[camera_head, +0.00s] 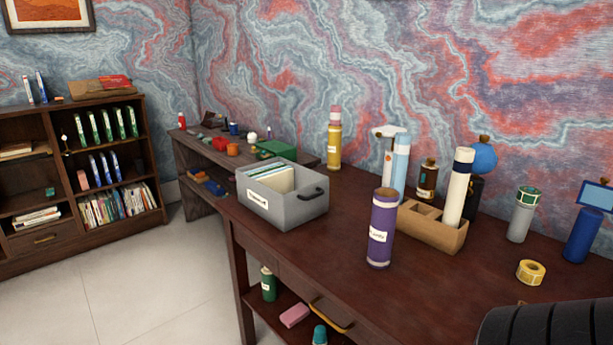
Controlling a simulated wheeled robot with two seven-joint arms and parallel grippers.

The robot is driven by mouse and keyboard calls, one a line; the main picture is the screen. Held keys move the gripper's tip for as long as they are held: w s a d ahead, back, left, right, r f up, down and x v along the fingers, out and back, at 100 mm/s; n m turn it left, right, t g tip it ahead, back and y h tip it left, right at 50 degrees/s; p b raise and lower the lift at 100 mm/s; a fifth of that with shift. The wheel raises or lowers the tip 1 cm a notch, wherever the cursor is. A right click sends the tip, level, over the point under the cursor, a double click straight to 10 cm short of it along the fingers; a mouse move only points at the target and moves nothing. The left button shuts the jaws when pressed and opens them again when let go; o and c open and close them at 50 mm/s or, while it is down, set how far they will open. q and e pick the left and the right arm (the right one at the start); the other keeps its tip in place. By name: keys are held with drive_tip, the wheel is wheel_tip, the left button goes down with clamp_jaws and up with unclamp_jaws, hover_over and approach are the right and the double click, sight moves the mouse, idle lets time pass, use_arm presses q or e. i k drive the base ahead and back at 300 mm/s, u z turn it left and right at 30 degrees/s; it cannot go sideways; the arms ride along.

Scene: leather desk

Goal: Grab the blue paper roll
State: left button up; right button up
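A light blue paper roll (400,163) stands upright on the dark wooden desk (330,215), behind the purple roll. Its lower part is partly hidden. A purple roll (382,222) with a white label stands upright in front of it, nearer the camera. A white roll (457,190) with a dark blue band stands in a tan organizer (432,232) to the right. Neither of my grippers is in view.
A grey file box (305,208) stands at the desk's left end. A yellow bottle (334,145) is behind it. A grey bottle (521,218), dark blue cylinder (581,238) and tape roll (531,272) are at right. The desk's front middle is clear.

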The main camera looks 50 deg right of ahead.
sight(402, 140)
drive_tip(key=u, duration=0.15)
drive_tip(key=i, duration=1.35)
drive_tip(key=z, duration=1.8)
